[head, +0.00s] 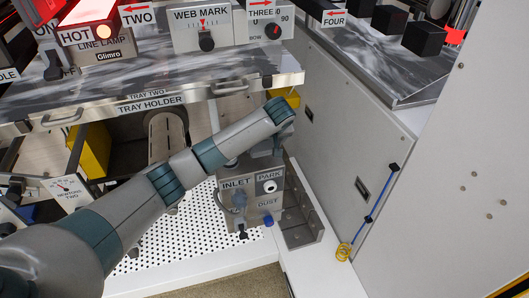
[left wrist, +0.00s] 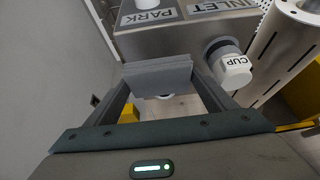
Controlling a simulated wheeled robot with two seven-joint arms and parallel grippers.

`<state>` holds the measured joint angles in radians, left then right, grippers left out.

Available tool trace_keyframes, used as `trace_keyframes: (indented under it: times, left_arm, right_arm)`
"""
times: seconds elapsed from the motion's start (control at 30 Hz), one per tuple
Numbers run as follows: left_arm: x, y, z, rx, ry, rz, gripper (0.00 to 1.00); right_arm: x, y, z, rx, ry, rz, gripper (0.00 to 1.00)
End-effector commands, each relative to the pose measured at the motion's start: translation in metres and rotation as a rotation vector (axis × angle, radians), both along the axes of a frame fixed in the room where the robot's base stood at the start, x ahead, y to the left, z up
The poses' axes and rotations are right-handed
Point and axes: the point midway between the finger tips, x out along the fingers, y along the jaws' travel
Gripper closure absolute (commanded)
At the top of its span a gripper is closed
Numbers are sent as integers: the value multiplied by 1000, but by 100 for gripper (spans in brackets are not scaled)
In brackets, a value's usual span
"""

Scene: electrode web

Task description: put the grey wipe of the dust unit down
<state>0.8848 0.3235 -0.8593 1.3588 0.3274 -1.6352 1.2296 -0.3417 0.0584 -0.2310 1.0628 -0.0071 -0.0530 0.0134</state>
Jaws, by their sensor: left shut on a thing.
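The dust unit (head: 262,186), a grey metal box labelled INLET, PARK and DUST, stands on a white perforated shelf below the tray holder. It also shows upside down at the top of the left wrist view (left wrist: 190,38). My left gripper (left wrist: 165,80) is shut on the grey wipe (left wrist: 158,76), a flat ribbed grey piece held across the fingertips. The wipe is just in front of the unit, near the PARK label; I cannot tell whether they touch. In the head view my left arm reaches over the unit and hides most of the gripper and the wipe. My right gripper is not in view.
A white CUP part (left wrist: 234,68) sticks out from the unit. An angled metal bracket (head: 300,215) stands right of the unit, beside a white cabinet wall (head: 345,130). The tray holder (head: 190,100) overhangs above. A blue cable (head: 380,200) hangs on the cabinet.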

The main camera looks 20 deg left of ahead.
Motion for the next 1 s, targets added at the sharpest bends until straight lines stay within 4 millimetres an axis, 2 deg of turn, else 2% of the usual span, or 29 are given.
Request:
trace_keyframes:
  times: [0.2, 0.4, 0.53, 0.83, 0.87, 0.9, 0.93, 1.0]
  left_arm:
    - [-1, 0, -17, 2, 2, -1, 44]
    - [-1, 0, -38, 1, 1, 0, 44]
    - [0, 0, -40, 0, 0, -1, 44]
    - [0, 0, -43, 0, 0, 0, 44]
    - [0, 0, -43, 0, 0, 0, 20]
    - [0, 0, -42, 1, -1, 0, 11]
    - [0, 0, -42, 1, -1, 0, 4]
    - [0, 0, -42, 1, -1, 0, 4]
  right_arm:
    - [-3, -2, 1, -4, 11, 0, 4]
    - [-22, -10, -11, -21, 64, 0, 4]
    - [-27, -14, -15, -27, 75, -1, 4]
    - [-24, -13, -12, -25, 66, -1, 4]
    - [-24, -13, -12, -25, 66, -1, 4]
    - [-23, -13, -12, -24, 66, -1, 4]
    - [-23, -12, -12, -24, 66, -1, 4]
    - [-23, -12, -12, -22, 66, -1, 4]
